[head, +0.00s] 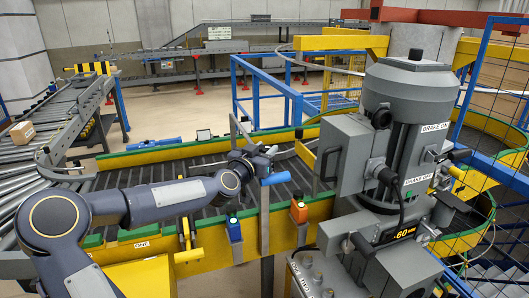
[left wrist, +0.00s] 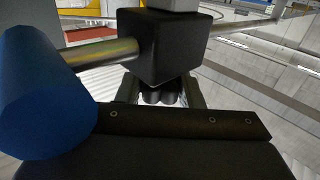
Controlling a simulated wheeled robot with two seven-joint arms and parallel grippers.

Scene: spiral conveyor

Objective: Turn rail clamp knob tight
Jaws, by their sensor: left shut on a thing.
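My left gripper (head: 252,166) is at the upright grey post beside the conveyor's near rail in the head view. In the left wrist view my left gripper (left wrist: 160,96) has its fingers around a small dark lobed knob (left wrist: 158,98), just below a black clamp block (left wrist: 165,45). The gripper is shut on this knob, which is mostly hidden by the fingers and block. A metal rod runs from the block to a blue cylinder (left wrist: 45,95); the blue cylinder also shows in the head view (head: 276,178). My right gripper is not in view.
An orange sensor (head: 298,212) and a blue sensor (head: 234,228) sit along the yellow rail. A large grey motor unit (head: 410,110) stands close on the right. The dark slatted conveyor (head: 130,184) lies behind my arm. A cardboard box (head: 22,133) is on rollers at far left.

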